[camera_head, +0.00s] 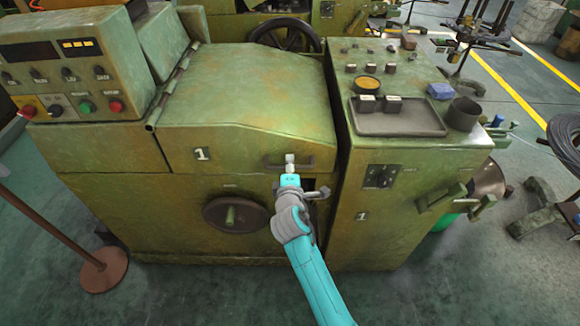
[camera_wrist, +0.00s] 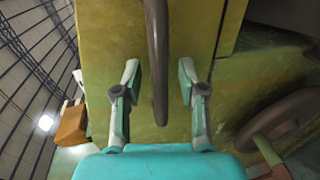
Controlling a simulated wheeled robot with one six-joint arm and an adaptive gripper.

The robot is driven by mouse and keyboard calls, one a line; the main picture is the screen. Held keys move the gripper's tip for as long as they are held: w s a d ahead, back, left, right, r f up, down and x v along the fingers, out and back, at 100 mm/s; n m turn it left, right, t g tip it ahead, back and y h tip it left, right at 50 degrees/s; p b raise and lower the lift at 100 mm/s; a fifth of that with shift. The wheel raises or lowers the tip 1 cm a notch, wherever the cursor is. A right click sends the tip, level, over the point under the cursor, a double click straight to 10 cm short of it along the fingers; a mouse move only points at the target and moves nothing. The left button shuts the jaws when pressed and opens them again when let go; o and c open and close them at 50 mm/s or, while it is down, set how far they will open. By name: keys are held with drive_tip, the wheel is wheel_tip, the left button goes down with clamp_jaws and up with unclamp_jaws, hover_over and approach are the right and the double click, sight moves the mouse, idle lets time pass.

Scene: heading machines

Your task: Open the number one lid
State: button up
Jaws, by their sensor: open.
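The green metal lid (camera_head: 245,95) of the machine marked with a white "1" (camera_head: 202,153) is down and closed. Its dark bar handle (camera_head: 308,165) is on the lid's front face, right of the label. My gripper (camera_head: 290,160) is at this handle, with my turquoise arm reaching up from below. In the wrist view, the brown handle bar (camera_wrist: 158,65) runs between the two fingers of my gripper (camera_wrist: 157,78). The fingers are open, one on each side, with a visible gap to the bar on both sides.
A control box (camera_head: 75,65) with buttons stands left of the lid. A cabinet (camera_head: 405,190) with a grey tray (camera_head: 400,125) and dark cup (camera_head: 463,114) stands right. A round handwheel (camera_head: 236,214) sits below the lid. A post with a round base (camera_head: 103,270) stands front left.

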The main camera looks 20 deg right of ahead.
drive_tip(key=shift+w, duration=0.15)
clamp_jaws()
